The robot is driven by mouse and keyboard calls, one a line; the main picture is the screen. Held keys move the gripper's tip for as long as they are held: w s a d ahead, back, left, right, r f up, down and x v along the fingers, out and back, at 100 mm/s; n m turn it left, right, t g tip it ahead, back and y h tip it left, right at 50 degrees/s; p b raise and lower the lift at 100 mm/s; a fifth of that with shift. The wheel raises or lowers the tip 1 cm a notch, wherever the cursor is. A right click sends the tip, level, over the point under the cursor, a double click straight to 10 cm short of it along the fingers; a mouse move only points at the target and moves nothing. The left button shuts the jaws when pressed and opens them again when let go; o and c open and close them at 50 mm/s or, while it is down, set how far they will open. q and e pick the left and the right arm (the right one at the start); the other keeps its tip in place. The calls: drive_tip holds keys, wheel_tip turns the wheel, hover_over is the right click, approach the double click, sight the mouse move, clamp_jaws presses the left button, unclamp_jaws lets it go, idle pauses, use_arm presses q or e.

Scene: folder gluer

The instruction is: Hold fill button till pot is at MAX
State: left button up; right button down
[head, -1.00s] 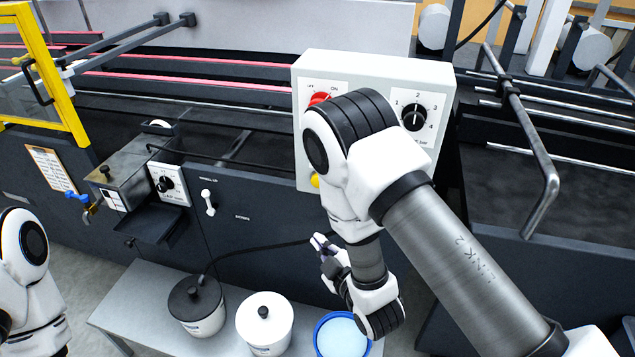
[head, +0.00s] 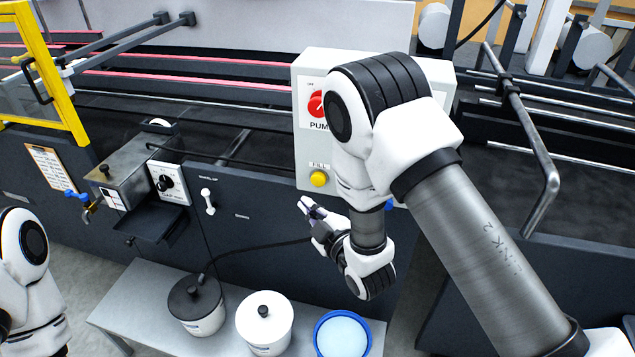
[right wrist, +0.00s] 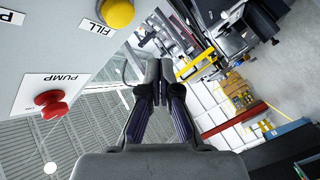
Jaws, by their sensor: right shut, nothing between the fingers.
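The yellow fill button (head: 319,178) sits under a FILL label on the white control box (head: 311,152). It also shows at the top of the right wrist view (right wrist: 117,13). My right gripper (head: 305,204) is shut and empty, just below and left of the button and apart from it. Its closed fingers (right wrist: 160,72) show in the right wrist view. On the bench stand a pot with a dark lid (head: 194,290), a white-lidded pot (head: 264,312) and a blue-rimmed container with pale contents (head: 342,330). No MAX mark can be made out. My left gripper is out of view.
The red pump knob (head: 316,104) is above the button, partly behind my right arm. A black hose (head: 262,248) runs from the dark-lidded pot. A metal box with a blue-handled tap (head: 78,195) and a clipboard (head: 50,168) are at left.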

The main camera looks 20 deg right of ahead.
drive_tip(key=shift+w+d, duration=0.7)
drive_tip(key=shift+w, duration=0.3)
drive_tip(key=shift+w+d, duration=0.65)
drive_tip(key=shift+w, duration=0.35)
drive_tip(key=shift+b, duration=0.3)
drive_tip(key=shift+w+d, duration=0.25)
drive_tip(key=shift+w, duration=0.1)
drive_tip(key=shift+w+d, duration=0.25)
drive_tip(key=shift+w, duration=0.15)
idle(1.2)
drive_tip(key=shift+s, duration=0.1)
drive_tip(key=shift+s+a+b, duration=0.3)
drive_tip(key=shift+s+a, duration=0.2)
drive_tip(key=shift+s, duration=0.2)
drive_tip(key=s+a, duration=0.1)
drive_tip(key=s, duration=0.1)
drive_tip(key=s+a, duration=0.2)
idle(0.3)
